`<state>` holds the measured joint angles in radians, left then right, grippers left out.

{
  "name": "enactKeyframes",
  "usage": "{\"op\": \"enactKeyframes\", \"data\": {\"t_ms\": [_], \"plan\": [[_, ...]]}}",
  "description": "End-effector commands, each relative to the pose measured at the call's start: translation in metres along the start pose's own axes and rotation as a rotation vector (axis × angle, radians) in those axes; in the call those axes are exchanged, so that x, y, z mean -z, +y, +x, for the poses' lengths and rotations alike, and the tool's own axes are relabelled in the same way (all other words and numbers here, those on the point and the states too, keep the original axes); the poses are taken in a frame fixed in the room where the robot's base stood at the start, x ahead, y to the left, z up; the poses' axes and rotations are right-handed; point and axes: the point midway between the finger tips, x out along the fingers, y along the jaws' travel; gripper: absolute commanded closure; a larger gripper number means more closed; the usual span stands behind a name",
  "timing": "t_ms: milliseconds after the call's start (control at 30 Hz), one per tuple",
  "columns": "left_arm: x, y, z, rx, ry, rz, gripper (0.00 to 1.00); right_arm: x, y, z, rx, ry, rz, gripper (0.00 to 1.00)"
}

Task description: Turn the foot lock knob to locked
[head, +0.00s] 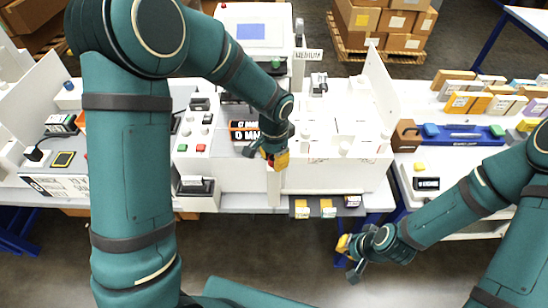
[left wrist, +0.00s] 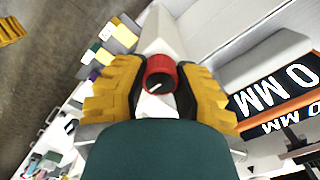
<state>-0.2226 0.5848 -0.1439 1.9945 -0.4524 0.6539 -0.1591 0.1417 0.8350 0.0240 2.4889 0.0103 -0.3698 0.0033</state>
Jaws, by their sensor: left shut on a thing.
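The foot lock knob (left wrist: 159,76) is a round knob with a red rim and a dark face bearing a short white pointer line. It sits between the yellow fingers of my left gripper (left wrist: 157,90) in the left wrist view, and the fingers are closed on its sides. In the head view my left gripper (head: 276,160) is at the front edge of the white machine (head: 335,178), and it hides the knob there. My right gripper (head: 350,255) hangs empty over the floor at the lower right; its jaw opening is hard to make out.
A black display with orange edges reading 0 MM (head: 244,132) is just left of my left gripper. A panel with green and red buttons (head: 190,148) is further left. A dark tray of small boxes (head: 327,207) is at the front edge.

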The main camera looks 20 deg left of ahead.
Motion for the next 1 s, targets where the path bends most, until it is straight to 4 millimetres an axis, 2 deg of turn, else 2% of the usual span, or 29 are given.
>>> {"op": "enactKeyframes", "data": {"t_ms": [267, 300, 367, 400, 767, 867, 1000], "plan": [[0.001, 0.0, 0.0, 0.0, 0.002, 0.001, 1.0, 0.0, 0.0, 0.0, 0.0, 0.0, 0.0, 1.0], [0.001, 0.001, 0.0, 0.0, 0.002, 0.001, 0.65, 0.0, 0.0, 0.0, 0.0, 0.0, 0.0, 1.0], [0.001, 0.001, 0.0, 0.0, 0.002, 0.001, 0.44, 0.0, 0.0, 0.0, 0.0, 0.0, 0.0, 1.0], [0.001, 0.001, 0.0, 0.0, 0.002, 0.001, 0.37, 0.0, 0.0, 0.0, 0.0, 0.0, 0.0, 1.0], [0.001, 0.0, -0.003, 0.0, 0.002, 0.0, 0.37, 0.0, 0.0, 0.0, 0.0, 0.0, 0.0, 1.0], [0.001, 0.0, -0.013, 0.001, 0.003, 0.0, 0.37, 0.0, 0.0, 0.0, 0.0, 0.0, 0.0, 1.0], [0.001, 0.0, -0.039, 0.002, 0.006, 0.0, 0.37, 0.0, 0.0, 0.0, 0.0, 0.0, 0.0, 1.0]]}}
